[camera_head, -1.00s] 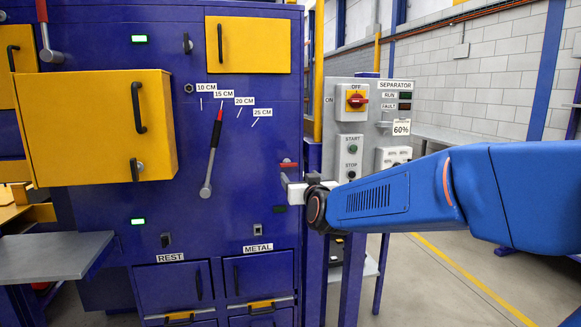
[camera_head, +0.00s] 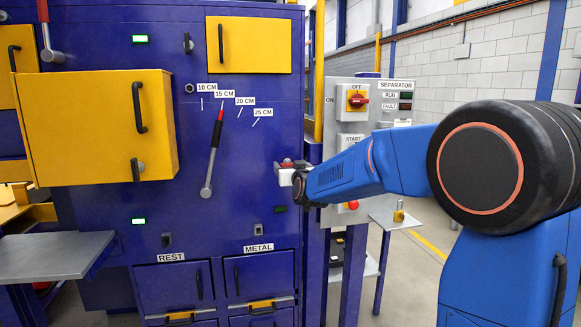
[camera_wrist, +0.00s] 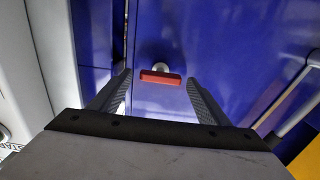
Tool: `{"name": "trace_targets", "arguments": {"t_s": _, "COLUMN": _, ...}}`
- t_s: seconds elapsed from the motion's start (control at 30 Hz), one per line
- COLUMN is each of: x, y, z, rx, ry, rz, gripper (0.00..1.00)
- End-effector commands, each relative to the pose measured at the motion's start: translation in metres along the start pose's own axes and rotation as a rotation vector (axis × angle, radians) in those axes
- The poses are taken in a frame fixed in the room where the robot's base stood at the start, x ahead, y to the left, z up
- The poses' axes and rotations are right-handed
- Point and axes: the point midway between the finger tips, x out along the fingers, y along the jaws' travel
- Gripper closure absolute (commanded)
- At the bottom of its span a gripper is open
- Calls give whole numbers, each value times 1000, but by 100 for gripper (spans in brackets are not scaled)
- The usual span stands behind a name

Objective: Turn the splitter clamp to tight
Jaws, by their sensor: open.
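The splitter clamp appears to be the short red bar handle on a silver hub on the blue panel; it carries no readable label. In the wrist view the red handle (camera_wrist: 160,78) lies crosswise, roughly level, between my fingertips. My gripper (camera_wrist: 158,84) is open, one finger either side of the handle, with gaps at both ends and no visible contact. In the head view my gripper (camera_head: 284,175) is at the right edge of the blue machine, and it partly covers the red handle (camera_head: 287,162).
A splitter lever (camera_head: 213,155) with a red tip points near the 15 CM mark. The separator control box (camera_head: 350,105) stands behind my arm. A grey shelf (camera_head: 50,257) sticks out at lower left.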

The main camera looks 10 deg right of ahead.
Motion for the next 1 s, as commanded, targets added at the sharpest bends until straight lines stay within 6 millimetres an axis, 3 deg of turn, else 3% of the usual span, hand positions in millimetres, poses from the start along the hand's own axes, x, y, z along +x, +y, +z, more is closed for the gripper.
{"name": "trace_targets", "arguments": {"t_s": 0.37, "x": 6, "y": 0, "z": 0, "rx": 0, "ry": 0, "rz": 0, "gripper": 30}}
{"name": "trace_targets", "arguments": {"t_s": 0.57, "x": 5, "y": 0, "z": 0, "rx": 0, "ry": 0, "rz": 0, "gripper": 71}}
{"name": "trace_targets", "arguments": {"t_s": 1.0, "x": 5, "y": 0, "z": 0, "rx": 77, "ry": 0, "rz": 0, "gripper": 71}}
